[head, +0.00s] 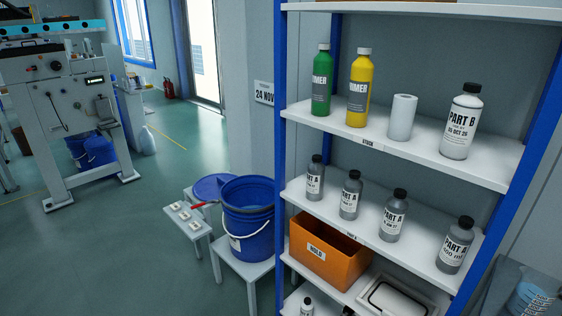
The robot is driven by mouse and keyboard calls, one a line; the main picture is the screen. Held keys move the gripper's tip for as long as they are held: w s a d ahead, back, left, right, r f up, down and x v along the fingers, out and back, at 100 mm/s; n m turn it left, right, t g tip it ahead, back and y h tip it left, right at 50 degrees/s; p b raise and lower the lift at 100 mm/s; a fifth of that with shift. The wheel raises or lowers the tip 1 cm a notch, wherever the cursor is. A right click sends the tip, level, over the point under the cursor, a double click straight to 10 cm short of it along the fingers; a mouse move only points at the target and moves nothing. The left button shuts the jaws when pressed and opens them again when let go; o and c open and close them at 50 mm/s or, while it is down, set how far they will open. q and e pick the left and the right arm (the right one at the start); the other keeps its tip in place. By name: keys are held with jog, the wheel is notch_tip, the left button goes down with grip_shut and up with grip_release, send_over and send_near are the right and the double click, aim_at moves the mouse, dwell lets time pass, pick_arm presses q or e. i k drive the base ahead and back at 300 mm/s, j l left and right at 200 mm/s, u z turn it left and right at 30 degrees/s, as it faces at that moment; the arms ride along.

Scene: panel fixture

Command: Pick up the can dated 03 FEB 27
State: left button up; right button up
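No can with a readable date 03 FEB 27 shows. Several grey containers with black caps, labelled PART A, stand in a row on the middle shelf (432,262): one at the left (315,180), then a second (350,197), a third (391,218) and one at the right (454,247). Their small date lines are too blurred to read surely; two seem to end in 27. A larger white PART B bottle (461,124) with a black cap stands on the shelf above; its date seems to end in OCT 26. Neither of my grippers is in view.
The upper shelf (400,148) also holds a green bottle (321,85), a yellow bottle (359,92) and a white roll (401,117). Below is an orange HOLD bin (325,254). Blue uprights flank the shelves. A blue bucket (248,225) stands left; open floor lies beyond.

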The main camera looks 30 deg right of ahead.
aim_at(316, 170)
jog(key=i+z, duration=0.2)
jog(key=i, duration=0.3)
jog(key=i+j+z, duration=0.25)
jog(key=i, duration=0.2)
jog(key=i+j+z, duration=0.2)
jog(key=i, duration=0.25)
